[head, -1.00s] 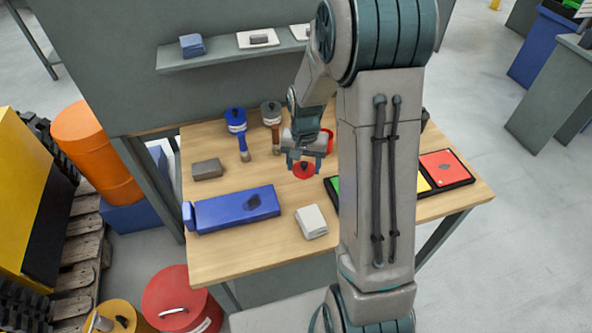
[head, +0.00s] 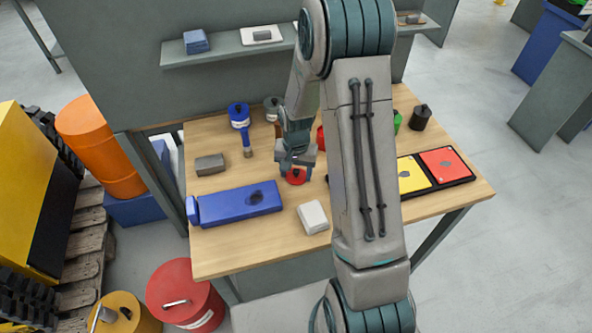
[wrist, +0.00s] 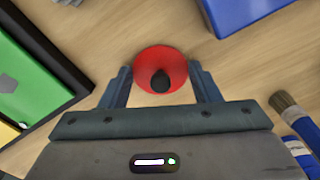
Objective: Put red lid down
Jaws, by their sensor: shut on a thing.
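The red lid (wrist: 148,62) is a round disc with a black knob (wrist: 160,81). It sits between the two fingers of my gripper (wrist: 160,85) in the wrist view, and the fingers are shut on it. In the head view the red lid (head: 295,177) is under my gripper (head: 296,168), over the wooden table (head: 245,262), right of the blue box. I cannot tell whether the lid touches the tabletop.
A blue box (head: 225,207) lies left of the lid and a white block (head: 312,217) in front of it. A grey block (head: 209,165) and a blue brush (head: 244,135) are behind. A tray with yellow (head: 410,173) and red (head: 447,164) panels is at right. Bare wood surrounds the lid.

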